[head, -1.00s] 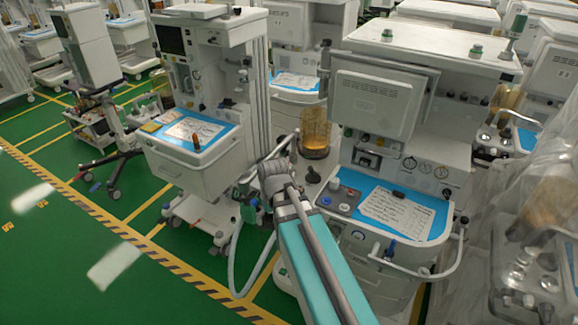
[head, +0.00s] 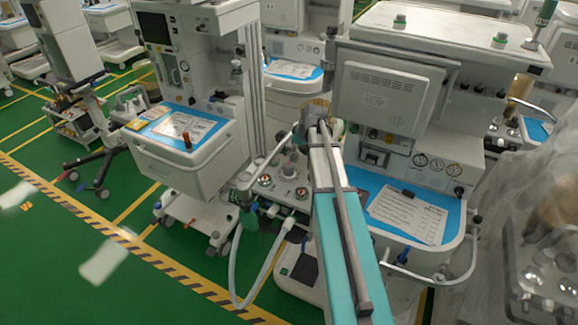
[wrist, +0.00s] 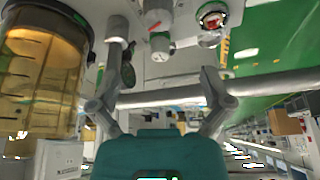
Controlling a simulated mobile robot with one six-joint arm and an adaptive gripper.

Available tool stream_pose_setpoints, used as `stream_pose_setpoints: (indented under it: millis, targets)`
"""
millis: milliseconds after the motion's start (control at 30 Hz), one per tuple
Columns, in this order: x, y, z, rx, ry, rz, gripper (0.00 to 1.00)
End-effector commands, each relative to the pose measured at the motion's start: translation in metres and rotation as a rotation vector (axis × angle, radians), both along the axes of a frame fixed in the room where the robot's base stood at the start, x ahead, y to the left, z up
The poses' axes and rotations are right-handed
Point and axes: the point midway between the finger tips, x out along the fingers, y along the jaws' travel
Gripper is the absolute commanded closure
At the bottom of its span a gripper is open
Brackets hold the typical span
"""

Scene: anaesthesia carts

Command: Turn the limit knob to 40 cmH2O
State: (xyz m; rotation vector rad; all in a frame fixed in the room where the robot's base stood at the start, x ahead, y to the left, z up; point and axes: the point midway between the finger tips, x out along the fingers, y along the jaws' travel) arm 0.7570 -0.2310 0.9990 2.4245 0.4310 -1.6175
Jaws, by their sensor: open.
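In the wrist view, my gripper (wrist: 168,88) is open, with one grey finger on each side and nothing between them. In the head view, a grey module (head: 266,186) with gauges and knobs sits between the two carts. The end of my arm is above and right of it, and my fingers cannot be made out there.
An amber canister (wrist: 42,75) stands close on the left in the wrist view. A round gauge (wrist: 212,18) with red on it is right of the knob. A grey horizontal bar (wrist: 170,97) crosses behind the fingers. A pale hose (head: 234,270) hangs beside the module.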

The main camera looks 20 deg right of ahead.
Motion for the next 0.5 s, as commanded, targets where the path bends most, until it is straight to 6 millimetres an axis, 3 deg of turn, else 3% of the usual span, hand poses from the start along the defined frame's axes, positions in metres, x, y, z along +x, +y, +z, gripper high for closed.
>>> stream_pose_setpoints:
  millis: [500]
  targets:
    - [-0.0006,-0.0067,-0.0082,0.0,0.002,-0.013,0.01]
